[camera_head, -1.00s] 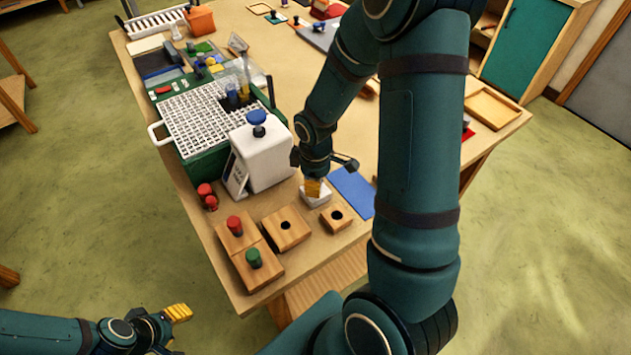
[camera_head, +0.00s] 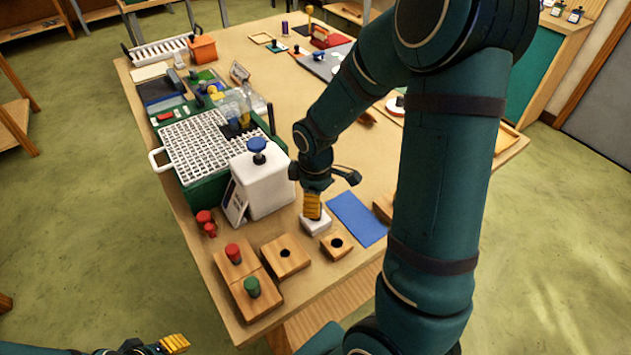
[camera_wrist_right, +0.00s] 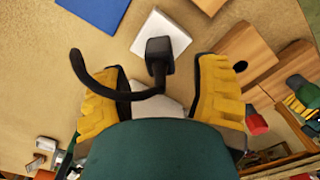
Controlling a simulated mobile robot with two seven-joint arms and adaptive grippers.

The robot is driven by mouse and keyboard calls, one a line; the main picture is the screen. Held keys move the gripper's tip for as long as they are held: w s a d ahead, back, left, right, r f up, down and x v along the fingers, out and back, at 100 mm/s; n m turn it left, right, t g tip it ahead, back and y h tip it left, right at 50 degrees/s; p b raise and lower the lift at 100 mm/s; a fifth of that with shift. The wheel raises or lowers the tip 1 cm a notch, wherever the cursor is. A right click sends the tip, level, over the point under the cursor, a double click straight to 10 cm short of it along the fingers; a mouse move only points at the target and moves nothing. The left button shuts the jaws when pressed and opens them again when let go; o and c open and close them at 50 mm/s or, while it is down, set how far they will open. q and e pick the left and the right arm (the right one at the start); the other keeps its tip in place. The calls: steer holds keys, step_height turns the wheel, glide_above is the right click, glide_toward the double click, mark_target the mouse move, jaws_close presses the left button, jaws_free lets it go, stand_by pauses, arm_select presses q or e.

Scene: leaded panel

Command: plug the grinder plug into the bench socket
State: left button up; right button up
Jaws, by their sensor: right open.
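In the right wrist view a black plug-like piece (camera_wrist_right: 159,52) with a curved black cord (camera_wrist_right: 95,78) shows between the yellow fingertips of my right gripper (camera_wrist_right: 160,85). The gripper is open, with visible space on both sides of the piece. A small white block (camera_wrist_right: 160,32) lies just beyond it; in the head view this block (camera_head: 317,224) sits on the bench under my right gripper (camera_head: 312,206). I cannot tell whether this block is the bench socket, or whether the plug touches it. My left gripper (camera_head: 174,343) is at the lower left, off the bench; its jaw gap is unclear.
A white boxy machine with a blue knob (camera_head: 259,186) stands left of my right gripper. Wooden blocks with holes (camera_head: 286,257) and red and green knobs (camera_head: 252,287) are at the near edge. A blue mat (camera_head: 358,218) lies to the right. A green rack (camera_head: 205,140) stands behind.

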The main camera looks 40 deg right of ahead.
step_height(320, 180, up, 7)
steer(key=shift+f, duration=0.1)
stand_by(0.7)
